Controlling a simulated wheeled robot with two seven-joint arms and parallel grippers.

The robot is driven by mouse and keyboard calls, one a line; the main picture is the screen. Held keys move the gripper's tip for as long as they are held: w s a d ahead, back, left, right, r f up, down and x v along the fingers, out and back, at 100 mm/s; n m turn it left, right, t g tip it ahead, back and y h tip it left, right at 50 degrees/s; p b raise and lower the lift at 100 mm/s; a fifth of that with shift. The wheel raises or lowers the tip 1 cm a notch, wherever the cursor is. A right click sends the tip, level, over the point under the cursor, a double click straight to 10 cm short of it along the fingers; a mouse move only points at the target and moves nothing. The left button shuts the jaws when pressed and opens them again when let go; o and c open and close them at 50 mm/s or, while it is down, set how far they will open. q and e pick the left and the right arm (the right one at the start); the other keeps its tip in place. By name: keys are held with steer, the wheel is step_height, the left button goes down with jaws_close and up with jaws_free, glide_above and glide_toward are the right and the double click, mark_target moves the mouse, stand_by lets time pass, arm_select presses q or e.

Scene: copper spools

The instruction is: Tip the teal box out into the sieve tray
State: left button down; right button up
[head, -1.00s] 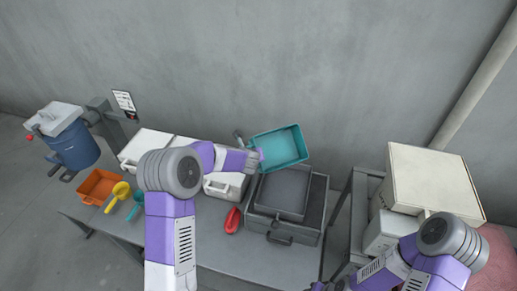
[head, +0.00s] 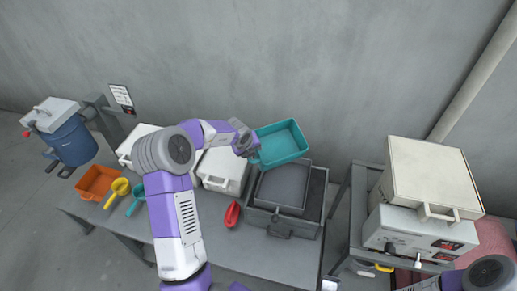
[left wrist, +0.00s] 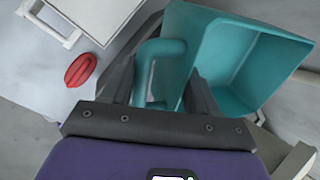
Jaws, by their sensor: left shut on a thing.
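The teal box (head: 283,143) is held up in the air near the back wall, above the rear of the sieve tray (head: 283,189). Its open top faces the head camera, and I see nothing inside. My left gripper (head: 250,155) is at its near left corner. In the left wrist view, the fingers of the gripper (left wrist: 163,92) are around the handle of the teal box (left wrist: 230,65). The dark grey sieve tray rests on a larger grey case. My right gripper is not in view; only part of my right arm shows at the lower right.
The grey case (head: 312,214) sits at the table's right end. Left of it are a red scoop (head: 232,214), white cases (head: 222,170), a teal scoop (head: 136,203), a yellow scoop (head: 118,190) and an orange bin (head: 97,181). A cream box (head: 428,178) tops equipment on the right stand.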

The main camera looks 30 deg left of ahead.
arm_select(q)
steer(key=shift+w+a+r+n+g+h, duration=0.1)
steer(key=shift+r+n+g+h, duration=0.05)
steer(key=shift+r+g+h, duration=0.55)
steer(key=shift+w+r+n+g+h, duration=0.15)
steer(key=shift+r+g+h, duration=0.25)
steer(key=shift+h, duration=0.5)
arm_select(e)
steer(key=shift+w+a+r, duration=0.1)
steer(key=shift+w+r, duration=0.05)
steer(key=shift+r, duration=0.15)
arm_select(q)
steer(key=shift+s, duration=0.15)
steer(key=shift+f, duration=0.1)
